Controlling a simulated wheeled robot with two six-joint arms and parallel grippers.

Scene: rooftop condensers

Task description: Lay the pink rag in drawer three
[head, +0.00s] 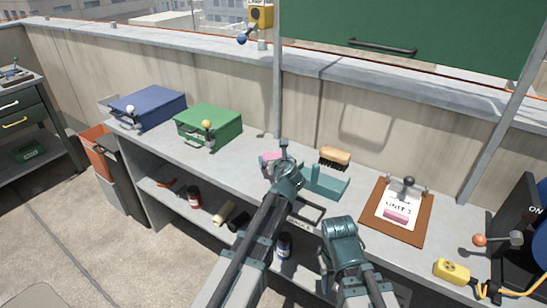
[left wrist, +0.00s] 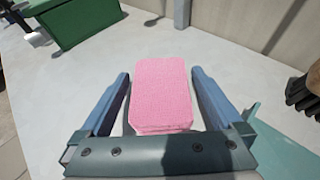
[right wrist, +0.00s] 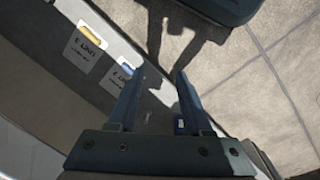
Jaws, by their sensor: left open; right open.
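The pink rag (left wrist: 162,95), a folded block, lies on the grey bench top; in the head view it shows (head: 269,157) beside my left gripper (head: 284,152). In the left wrist view my left gripper (left wrist: 160,76) is open, with a finger on each side of the rag and gaps showing. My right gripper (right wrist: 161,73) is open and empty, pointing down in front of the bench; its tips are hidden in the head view. The right wrist view shows a bench-side front with white labels (right wrist: 83,50), one seeming to read unit 3. I cannot tell which drawer is three.
A green box (head: 208,126) and blue box (head: 150,107) stand left on the bench. A teal tray (head: 325,184) and a brush (head: 334,157) are right of the rag. A clipboard (head: 370,222) holds paper and a pink block. A drawer cabinet (head: 30,115) stands far left.

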